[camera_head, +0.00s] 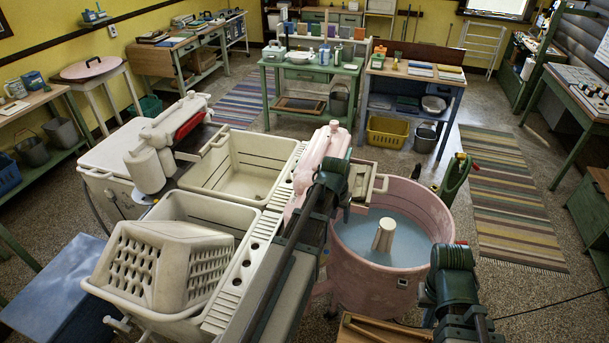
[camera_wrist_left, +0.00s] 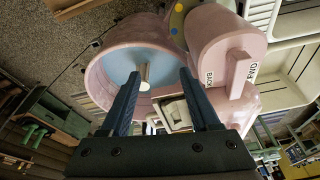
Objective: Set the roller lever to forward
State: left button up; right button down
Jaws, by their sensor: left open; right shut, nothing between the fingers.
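The pink wringer head (camera_head: 325,150) stands above the pink tub in the head view. In the left wrist view its round end (camera_wrist_left: 220,45) shows a short pink lever (camera_wrist_left: 239,75). The lever lies between a BACK label on its left and a second small label on its right, which is hard to read. My left gripper (camera_wrist_left: 158,75) is open and empty, with its fingers left of the lever and apart from it. In the head view my left arm covers part of the wringer, and the lever cannot be made out. My right arm shows at the lower right; its fingers do not.
The pink tub (camera_head: 345,262) holds bluish water and a pale agitator (camera_head: 385,235). White rinse tubs (camera_head: 240,155) and a slatted basket (camera_head: 150,262) stand left. A beige frame (camera_wrist_left: 176,113) is near my left fingers. Striped rugs and floor lie beyond.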

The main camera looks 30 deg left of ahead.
pick_arm(q)
jog(key=n+t+p, duration=0.1)
jog(key=n+p, duration=0.1)
jog(key=p, duration=0.2)
send_near(306, 192)
notch_tip(306, 192, up, 4)
jog(key=s+d, duration=0.2)
jog(key=s, duration=0.1)
jog(key=shift+w+a+t+y, duration=0.25)
jog(key=shift+t+y, duration=0.05)
jog(key=shift+y, duration=0.1)
pick_arm(e)
notch_tip(306, 192, up, 6)
jog(key=shift+f, duration=0.1)
pick_arm(q)
jog(key=shift+f, duration=0.15)
pick_arm(e)
jog(key=shift+f, duration=0.1)
pick_arm(q)
jog(key=b+x, duration=1.3)
jog(key=shift+w+f, duration=0.15)
jog(key=shift+f, duration=0.05)
pick_arm(e)
notch_tip(306, 192, down, 12)
jog(key=shift+f, duration=0.25)
pick_arm(q)
grip_shut()
